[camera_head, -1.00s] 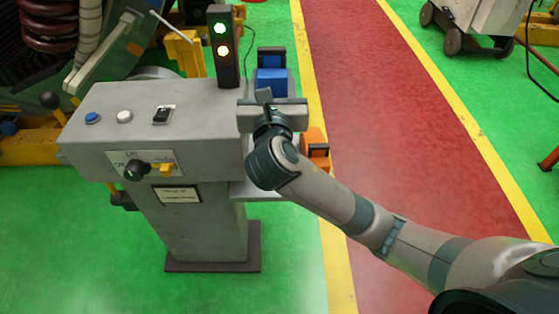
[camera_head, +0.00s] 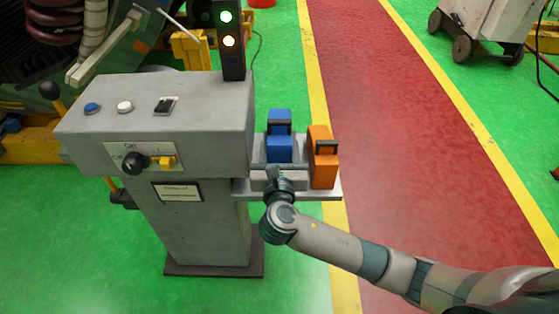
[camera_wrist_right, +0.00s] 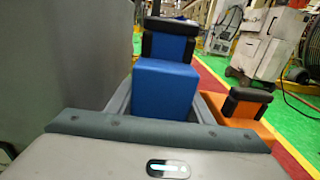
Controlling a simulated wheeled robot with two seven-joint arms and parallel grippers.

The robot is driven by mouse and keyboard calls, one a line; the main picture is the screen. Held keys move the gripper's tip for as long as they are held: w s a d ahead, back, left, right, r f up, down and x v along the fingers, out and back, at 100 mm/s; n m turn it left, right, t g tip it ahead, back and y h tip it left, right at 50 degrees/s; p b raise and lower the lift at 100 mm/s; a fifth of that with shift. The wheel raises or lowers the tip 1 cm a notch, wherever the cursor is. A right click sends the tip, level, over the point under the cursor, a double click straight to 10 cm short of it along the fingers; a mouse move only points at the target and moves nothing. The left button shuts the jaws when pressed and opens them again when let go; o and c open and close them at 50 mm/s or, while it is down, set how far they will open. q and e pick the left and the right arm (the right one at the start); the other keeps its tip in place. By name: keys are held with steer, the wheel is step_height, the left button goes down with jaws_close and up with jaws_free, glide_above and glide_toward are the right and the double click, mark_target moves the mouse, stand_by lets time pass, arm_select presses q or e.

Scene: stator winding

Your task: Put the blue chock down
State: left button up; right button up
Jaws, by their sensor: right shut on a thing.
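The blue chock (camera_head: 279,148) has a dark pad near its top and stands upright at the shelf (camera_head: 325,195) on the right side of the grey console. It also shows in the right wrist view (camera_wrist_right: 165,88), between the fingers of my right gripper (camera_wrist_right: 160,108). In the head view my right gripper (camera_head: 278,172) is shut on the chock from the near side. The chock's lower part is hidden by the gripper, so I cannot tell whether it touches the shelf. My left gripper is not in view.
An orange chock (camera_head: 323,158) stands on the shelf just right of the blue one. The grey console (camera_head: 215,125) and a signal light (camera_head: 229,40) stand close on the left. Green floor and a red walkway (camera_head: 400,140) lie beyond the shelf.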

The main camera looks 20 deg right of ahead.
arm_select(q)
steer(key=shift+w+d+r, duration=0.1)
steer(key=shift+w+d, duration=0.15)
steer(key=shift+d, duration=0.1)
arm_select(e)
steer(key=shift+f, duration=0.85)
steer(key=shift+f, duration=0.15)
steer(key=shift+f, duration=0.3)
step_height(320, 180, down, 3)
steer(key=shift+b, duration=0.65)
steer(key=shift+f, duration=0.2)
steer(key=o, duration=1.2)
steer(key=shift+f, duration=0.15)
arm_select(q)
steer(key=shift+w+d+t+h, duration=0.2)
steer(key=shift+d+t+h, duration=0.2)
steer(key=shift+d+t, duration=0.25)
